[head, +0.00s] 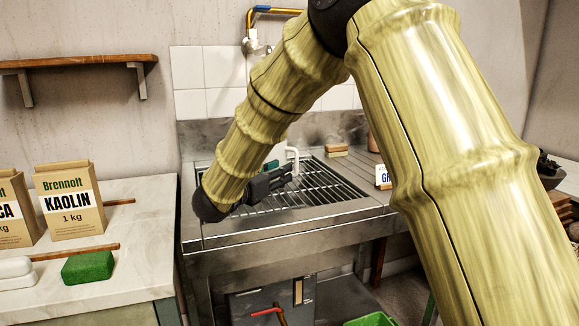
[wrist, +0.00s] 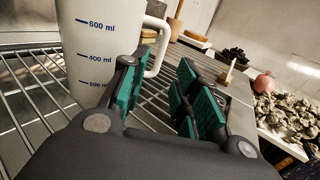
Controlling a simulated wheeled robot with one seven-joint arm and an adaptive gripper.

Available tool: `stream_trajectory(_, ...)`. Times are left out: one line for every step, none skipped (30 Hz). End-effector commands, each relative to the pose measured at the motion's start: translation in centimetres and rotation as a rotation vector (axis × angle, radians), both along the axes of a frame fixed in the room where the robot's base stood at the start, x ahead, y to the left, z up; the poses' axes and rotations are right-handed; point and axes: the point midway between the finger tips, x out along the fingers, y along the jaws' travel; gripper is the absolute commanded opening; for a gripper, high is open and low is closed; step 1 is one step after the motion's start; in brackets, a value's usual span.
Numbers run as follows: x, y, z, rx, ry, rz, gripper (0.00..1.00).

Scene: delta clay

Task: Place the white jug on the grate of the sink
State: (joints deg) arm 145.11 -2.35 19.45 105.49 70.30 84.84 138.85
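The white jug (wrist: 95,45) has blue millilitre marks and a handle on its right side in the wrist view. It stands upright and appears to rest on the sink's metal grate (wrist: 38,82); its base is partly hidden by my gripper. My gripper (wrist: 160,80) is open, its teal-padded fingers apart, close to the handle, with nothing held between the pads. In the head view, my gripper (head: 284,176) is low over the grate (head: 325,188), and the jug (head: 279,154) is mostly hidden behind my arm, with its handle showing.
The left counter holds a kaolin bag (head: 70,203) and a green block (head: 88,267). The grate's right part is clear.

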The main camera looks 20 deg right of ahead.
Motion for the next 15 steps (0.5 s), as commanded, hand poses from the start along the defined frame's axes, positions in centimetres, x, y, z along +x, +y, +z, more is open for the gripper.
stream_trajectory(-0.5, 0.7, 0.1, -0.001, 0.001, 0.001, 0.30)
stream_trajectory(-0.7, 1.0, 0.1, -0.001, 0.001, 0.001, 0.30)
stream_trajectory(-1.0, 1.4, 0.1, -0.001, 0.001, 0.001, 0.30)
stream_trajectory(-1.2, 1.7, 0.1, -0.001, 0.001, 0.001, 0.30)
stream_trajectory(-1.4, 1.9, 0.1, 0.000, 0.000, 0.000, 0.30)
stream_trajectory(-1.6, 2.2, 0.1, -0.001, 0.001, 0.000, 0.30)
stream_trajectory(-1.7, 2.4, 0.1, -0.001, 0.000, 0.000, 0.30)
stream_trajectory(-1.8, 2.5, 0.1, -0.001, 0.000, 0.000, 0.30)
stream_trajectory(-1.9, 2.6, 0.0, -0.001, 0.000, 0.000, 0.30)
stream_trajectory(-1.9, 2.7, 0.0, -0.001, 0.001, 0.000, 0.30)
stream_trajectory(-2.0, 2.8, 0.0, -0.001, 0.001, 0.000, 0.30)
stream_trajectory(-2.0, 2.8, 0.0, -0.001, 0.001, 0.000, 0.30)
stream_trajectory(-2.0, 2.8, 0.0, -0.001, 0.001, 0.000, 0.30)
stream_trajectory(-2.1, 2.8, 0.0, -0.001, 0.001, 0.000, 0.30)
stream_trajectory(-2.1, 2.8, 0.0, -0.001, 0.001, 0.000, 0.30)
